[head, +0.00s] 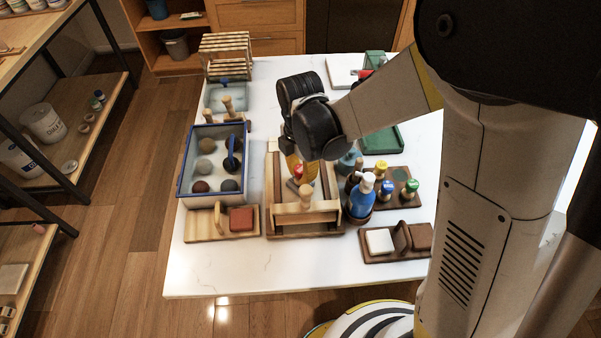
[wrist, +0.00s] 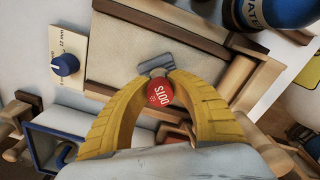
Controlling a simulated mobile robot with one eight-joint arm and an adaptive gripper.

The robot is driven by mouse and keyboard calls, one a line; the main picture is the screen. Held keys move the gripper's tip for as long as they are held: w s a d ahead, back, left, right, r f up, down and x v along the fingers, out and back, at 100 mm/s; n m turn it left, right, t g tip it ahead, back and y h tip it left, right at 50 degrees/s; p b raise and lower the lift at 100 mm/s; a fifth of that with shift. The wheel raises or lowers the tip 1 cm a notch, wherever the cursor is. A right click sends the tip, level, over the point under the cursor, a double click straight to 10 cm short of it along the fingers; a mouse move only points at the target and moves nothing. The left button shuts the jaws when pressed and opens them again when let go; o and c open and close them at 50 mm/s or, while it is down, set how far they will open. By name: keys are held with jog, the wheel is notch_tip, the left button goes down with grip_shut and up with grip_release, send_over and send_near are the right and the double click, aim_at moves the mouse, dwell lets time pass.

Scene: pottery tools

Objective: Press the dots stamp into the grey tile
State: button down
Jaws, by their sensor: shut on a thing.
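My gripper (head: 298,180) is over the wooden tray in the middle of the table. In the wrist view its yellow fingers (wrist: 160,88) are shut on the dots stamp (wrist: 160,95), whose round red top reads "DOTS". The stamp's red top also shows between the fingers in the head view (head: 298,170). A small grey block (wrist: 156,64) shows just beyond the red top; I cannot tell whether it is the stamp's foot or part of the grey tile. No grey tile can be made out for certain, and whether the stamp touches anything below is hidden.
The wooden tray (head: 275,225) has raised sides and a roller at its front. A blue-edged box (head: 183,175) is on the left. The front table edge is clear.

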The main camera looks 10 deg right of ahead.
jog(key=shift+f+b, duration=0.4)
jog(key=shift+f, duration=0.1)
dwell(0.6)
jog(key=shift+r+p, duration=2.1)
jog(key=shift+r, duration=0.95)
